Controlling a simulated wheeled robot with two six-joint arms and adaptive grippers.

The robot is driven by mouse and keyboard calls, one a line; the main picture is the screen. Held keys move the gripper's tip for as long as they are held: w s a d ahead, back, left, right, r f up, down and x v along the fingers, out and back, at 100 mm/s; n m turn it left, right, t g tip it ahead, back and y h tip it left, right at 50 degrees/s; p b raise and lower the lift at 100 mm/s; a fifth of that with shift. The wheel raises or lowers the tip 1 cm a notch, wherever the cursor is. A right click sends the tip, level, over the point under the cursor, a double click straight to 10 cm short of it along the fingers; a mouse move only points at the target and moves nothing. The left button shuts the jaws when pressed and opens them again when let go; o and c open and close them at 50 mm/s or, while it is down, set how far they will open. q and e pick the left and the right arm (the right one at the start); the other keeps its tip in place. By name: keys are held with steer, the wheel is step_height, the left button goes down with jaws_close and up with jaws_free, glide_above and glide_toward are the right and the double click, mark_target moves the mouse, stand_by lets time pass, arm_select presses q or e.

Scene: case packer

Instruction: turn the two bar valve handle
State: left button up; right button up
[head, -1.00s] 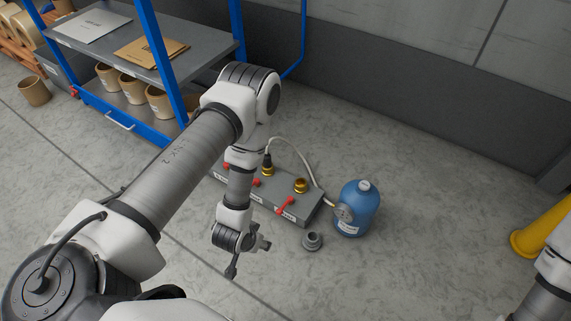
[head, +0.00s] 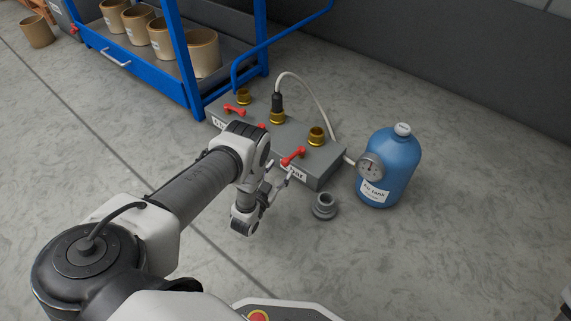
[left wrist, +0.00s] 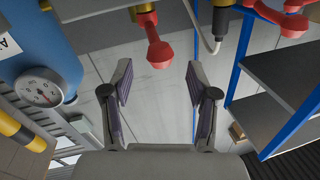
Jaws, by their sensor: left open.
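A grey valve block (head: 318,178) sits on the floor with red handles and brass fittings on top. The nearest red handle (head: 293,157) is at its right end, above a white label (head: 294,172) that is partly covered, so I cannot read its number. A middle red handle is mostly hidden behind my arm; another red handle (head: 234,111) is at the left end. My left gripper (head: 277,174) is open and empty, just in front of the right-end handle and apart from it. In the left wrist view, a red handle (left wrist: 158,50) shows beyond and between the open fingers.
A blue air tank (head: 391,166) with a gauge (head: 370,166) stands right of the block, joined to it. A blue-framed shelf (head: 180,60) with pots is behind left. Front right floor is clear.

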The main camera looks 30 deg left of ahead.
mark_target(284, 166)
arm_select(q)
steer(key=w, duration=0.1)
steer(key=w+b, duration=0.1)
steer(key=w, duration=0.1)
steer(key=w+b, duration=0.1)
steer(key=shift+w+a+f, duration=0.1)
steer(key=shift+w+a, duration=0.2)
steer(key=shift+w, duration=0.05)
jaws_close()
arm_select(e)
step_height(284, 166, down, 2)
steer(key=shift+w+f, duration=0.1)
steer(key=shift+f, duration=0.15)
arm_select(q)
steer(key=shift+d, duration=0.1)
